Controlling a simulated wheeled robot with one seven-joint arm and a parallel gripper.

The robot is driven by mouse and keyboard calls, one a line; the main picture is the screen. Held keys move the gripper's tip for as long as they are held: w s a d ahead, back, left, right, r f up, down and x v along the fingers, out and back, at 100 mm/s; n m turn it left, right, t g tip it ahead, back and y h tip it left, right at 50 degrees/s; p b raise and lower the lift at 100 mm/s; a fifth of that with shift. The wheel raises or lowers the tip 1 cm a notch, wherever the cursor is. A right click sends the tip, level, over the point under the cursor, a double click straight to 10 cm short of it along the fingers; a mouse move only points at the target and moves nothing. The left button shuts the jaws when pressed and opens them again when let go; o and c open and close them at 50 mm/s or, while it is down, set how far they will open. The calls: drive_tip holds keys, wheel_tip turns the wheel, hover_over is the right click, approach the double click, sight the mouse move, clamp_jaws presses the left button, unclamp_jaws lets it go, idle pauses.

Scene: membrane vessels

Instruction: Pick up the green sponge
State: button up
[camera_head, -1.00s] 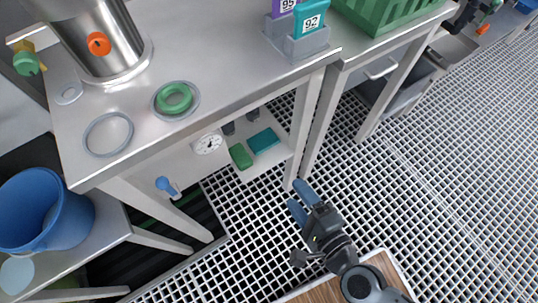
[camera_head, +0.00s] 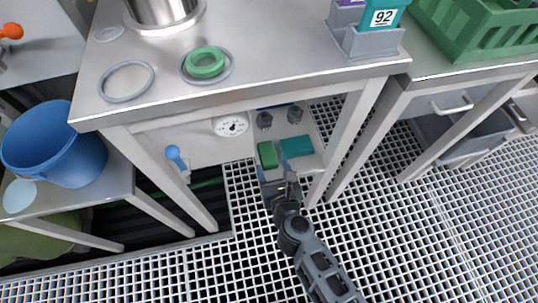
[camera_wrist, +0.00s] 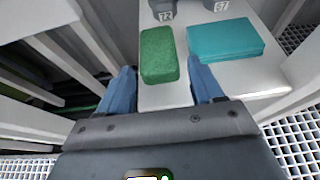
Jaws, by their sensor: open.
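The green sponge (camera_head: 267,155) lies on a low white shelf under the metal table. In the wrist view the green sponge (camera_wrist: 159,54) is a flat block just ahead of my fingers, a little left of the middle between them. My gripper (camera_head: 272,172) reaches in at the shelf's front edge. In the wrist view my gripper (camera_wrist: 165,92) is open, with its two blue fingers apart and nothing held. The near end of the sponge lies close to the gap between the fingertips.
A teal block (camera_wrist: 225,40) lies close to the right of the sponge. Dark numbered weights (camera_head: 264,120) stand behind it. Table legs (camera_head: 345,145) flank the shelf. The tabletop (camera_head: 270,60) overhangs it. A blue lever (camera_head: 176,157) sits to the left.

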sight(270, 162)
drive_tip(key=b+x, duration=0.1)
drive_tip(key=x, duration=0.3)
drive_tip(key=shift+w+a, duration=0.15)
drive_tip(key=c, duration=0.7)
drive_tip(key=shift+r, duration=0.1)
